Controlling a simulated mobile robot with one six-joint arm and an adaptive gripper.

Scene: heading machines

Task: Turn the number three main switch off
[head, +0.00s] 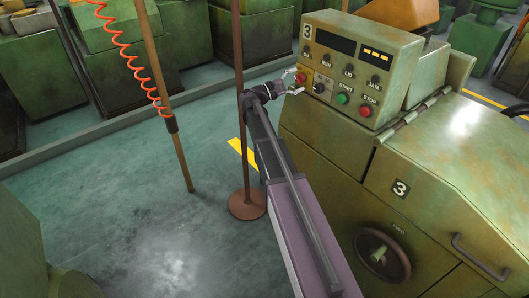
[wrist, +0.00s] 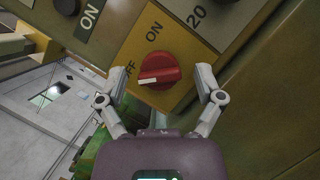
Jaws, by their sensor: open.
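The machine marked 3 has a slanted control panel (head: 352,62) in the head view. Its red rotary switch (head: 301,78) sits at the panel's left end on a yellow plate. In the wrist view the red switch (wrist: 159,71) has a white mark on its left end, pointing left beside the partly hidden OFF lettering. ON is printed above the switch. My gripper (head: 292,82) is open in front of it. In the wrist view my gripper (wrist: 160,87) has one finger on each side of the switch, with gaps visible and nothing held.
Black (head: 319,87), green (head: 342,98) and red STOP (head: 366,111) controls lie right of the switch. A brown post on a round base (head: 247,203) stands close left of my arm. A pole with an orange coiled cable (head: 136,66) is farther left. Floor is open there.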

